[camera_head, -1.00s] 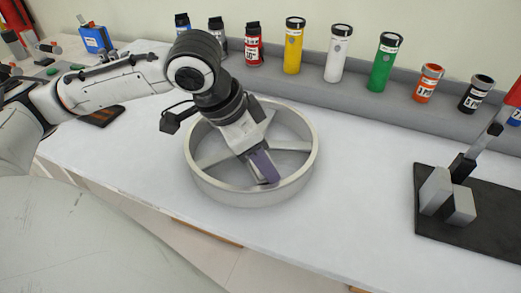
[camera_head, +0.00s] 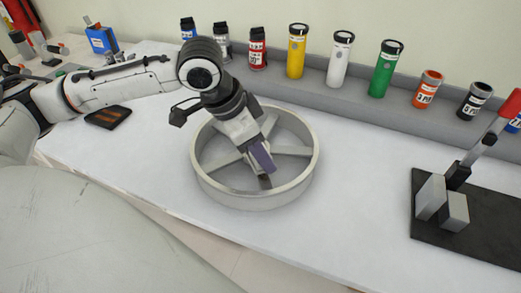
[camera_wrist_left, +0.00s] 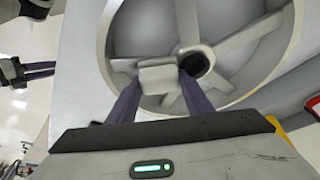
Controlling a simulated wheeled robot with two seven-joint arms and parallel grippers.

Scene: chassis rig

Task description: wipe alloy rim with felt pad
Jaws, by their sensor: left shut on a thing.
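The alloy rim (camera_head: 290,192), a pale grey ring with several spokes, lies flat on the bench. It fills much of the left wrist view (camera_wrist_left: 283,60), with a dark round hub hole near its centre. My left gripper (camera_head: 265,168) reaches down inside the ring, over the spokes near the hub. In the left wrist view its purple fingers (camera_wrist_left: 158,80) are shut on a pale grey block, apparently the felt pad (camera_wrist_left: 158,78). Whether the pad touches the rim is unclear. What seems to be my right gripper (camera_wrist_left: 40,70) shows at the left edge of that view.
Several bottles, including yellow (camera_head: 297,52) and green (camera_head: 386,70), stand on a grey ledge (camera_head: 365,106) behind the rim. A black plate (camera_head: 475,225) with a red-handled clamp (camera_head: 507,107) is at right. An orange-black pad (camera_head: 108,117) lies left. Bench in front is clear.

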